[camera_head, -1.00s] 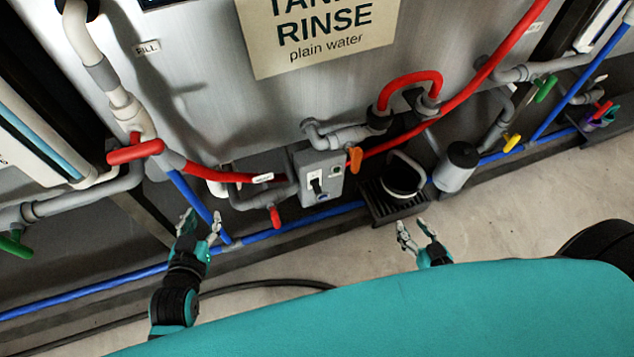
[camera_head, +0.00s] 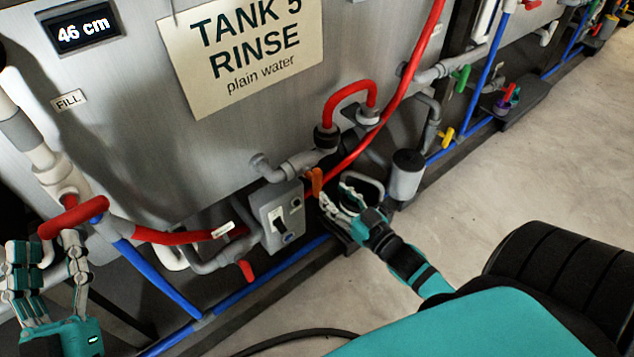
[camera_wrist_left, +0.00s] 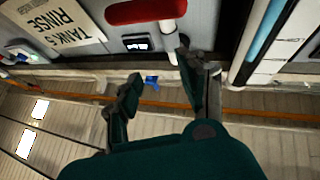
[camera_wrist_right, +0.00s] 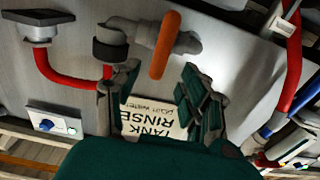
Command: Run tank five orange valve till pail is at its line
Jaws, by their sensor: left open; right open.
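The orange valve handle (camera_head: 315,182) sits on the pipe under the tank 5 rinse sign (camera_head: 245,45). My open right gripper (camera_head: 338,197) is just right of the handle in the head view. In the right wrist view the orange handle (camera_wrist_right: 166,45) stands ahead of and between the open fingers (camera_wrist_right: 160,95), with nothing held. The black pail (camera_head: 370,190) is partly hidden behind my right gripper; its line and water level cannot be seen. My left gripper (camera_head: 45,262) is open and empty below the red fill valve handle (camera_head: 72,216), which also shows in the left wrist view (camera_wrist_left: 146,11).
A grey switch box (camera_head: 280,218) stands left of the orange handle. A red-handled valve (camera_head: 246,270) hangs low beside it. A grey cylinder (camera_head: 405,176) stands right of the pail. The tank display (camera_head: 80,28) reads 46 cm. Open floor (camera_head: 480,190) lies to the right.

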